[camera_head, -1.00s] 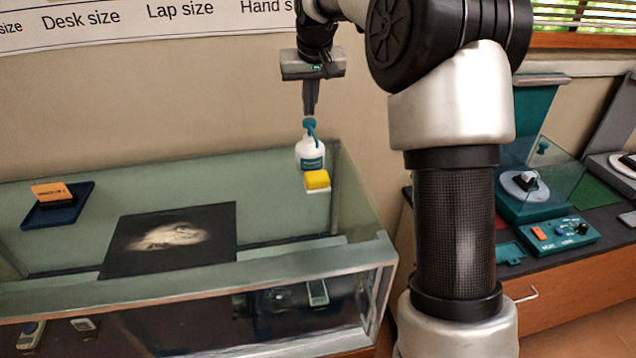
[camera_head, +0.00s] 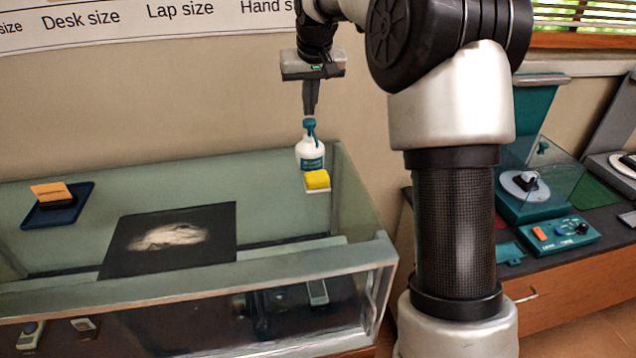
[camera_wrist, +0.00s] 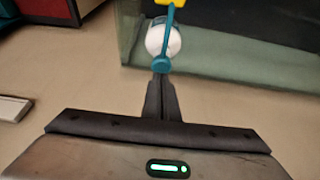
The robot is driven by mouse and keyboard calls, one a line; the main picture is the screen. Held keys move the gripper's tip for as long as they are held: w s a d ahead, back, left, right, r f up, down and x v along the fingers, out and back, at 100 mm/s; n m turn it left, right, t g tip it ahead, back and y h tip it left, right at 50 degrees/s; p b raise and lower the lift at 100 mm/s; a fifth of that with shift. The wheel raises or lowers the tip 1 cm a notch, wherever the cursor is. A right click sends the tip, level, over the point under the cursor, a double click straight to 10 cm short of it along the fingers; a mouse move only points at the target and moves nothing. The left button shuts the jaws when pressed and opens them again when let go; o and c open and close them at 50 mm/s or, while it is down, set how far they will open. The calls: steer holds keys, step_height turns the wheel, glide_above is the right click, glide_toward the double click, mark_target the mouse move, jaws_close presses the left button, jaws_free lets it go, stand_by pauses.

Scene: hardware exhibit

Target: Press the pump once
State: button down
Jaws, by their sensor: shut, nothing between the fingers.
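The pump bottle (camera_head: 311,154) is white with a teal label and stands upright at the back right of the glass case. Its teal pump head (camera_head: 311,124) has a spout pointing toward the yellow sponge. In the wrist view the pump head (camera_wrist: 161,65) and white bottle (camera_wrist: 163,40) lie just beyond my fingertips. My gripper (camera_head: 311,113) points down, shut and empty, right over the pump head. The tips are at or just above its top; I cannot tell whether they touch.
A yellow sponge (camera_head: 317,179) on a white block is in front of the bottle. A blue tray (camera_head: 83,206) and a dark panel (camera_head: 120,255) lie to the left on the case. A teal control box (camera_head: 560,238) stands on the right-hand counter.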

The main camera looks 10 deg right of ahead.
steer(key=shift+f, duration=0.15)
steer(key=shift+f+b, duration=0.85)
steer(key=shift+f, duration=0.4)
steer(key=shift+r, duration=0.15)
steer(key=shift+r+p, duration=1.05)
steer(key=shift+p, duration=0.05)
steer(key=shift+r, duration=0.1)
step_height(320, 180, up, 6)
steer(key=p, duration=0.5)
